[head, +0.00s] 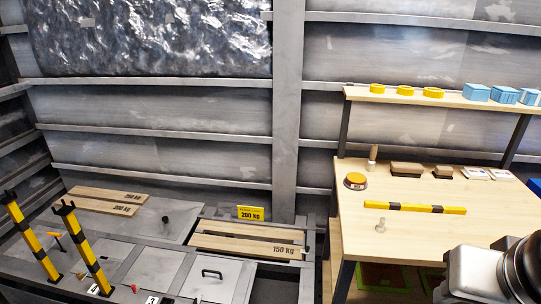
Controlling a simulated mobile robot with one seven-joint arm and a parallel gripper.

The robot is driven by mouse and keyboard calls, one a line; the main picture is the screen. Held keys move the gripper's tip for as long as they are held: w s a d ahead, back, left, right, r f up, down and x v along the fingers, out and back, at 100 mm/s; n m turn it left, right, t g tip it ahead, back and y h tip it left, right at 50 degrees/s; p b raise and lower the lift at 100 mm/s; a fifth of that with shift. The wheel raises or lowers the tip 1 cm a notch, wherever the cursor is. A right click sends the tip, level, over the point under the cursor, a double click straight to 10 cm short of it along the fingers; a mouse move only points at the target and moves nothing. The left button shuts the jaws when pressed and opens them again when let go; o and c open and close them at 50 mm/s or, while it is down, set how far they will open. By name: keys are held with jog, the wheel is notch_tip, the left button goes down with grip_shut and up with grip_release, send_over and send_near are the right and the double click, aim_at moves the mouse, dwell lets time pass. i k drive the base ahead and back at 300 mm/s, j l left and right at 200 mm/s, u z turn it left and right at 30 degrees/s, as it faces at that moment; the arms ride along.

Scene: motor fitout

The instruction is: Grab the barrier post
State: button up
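A yellow-and-black striped bar (415,207) without a fork lies flat on the wooden workbench (400,236). I cannot tell from looks alone which of these is meant. My gripper is not in view; only a grey and black part of my arm shows at the bottom right, over the bench's near corner.
An orange-topped round item (355,181), a brush-like item (373,158) and several small blocks lie along the bench's back. A shelf (455,97) above holds yellow rings and blue boxes. Planks (245,242) and a yellow 200 kg sign (250,212) lie between posts and bench.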

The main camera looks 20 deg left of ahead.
aim_at(66, 215)
jog(key=u, duration=1.85)
jog(key=i+u, duration=0.15)
jog(key=u, duration=0.15)
jog(key=i+u, duration=0.15)
jog(key=u, duration=0.15)
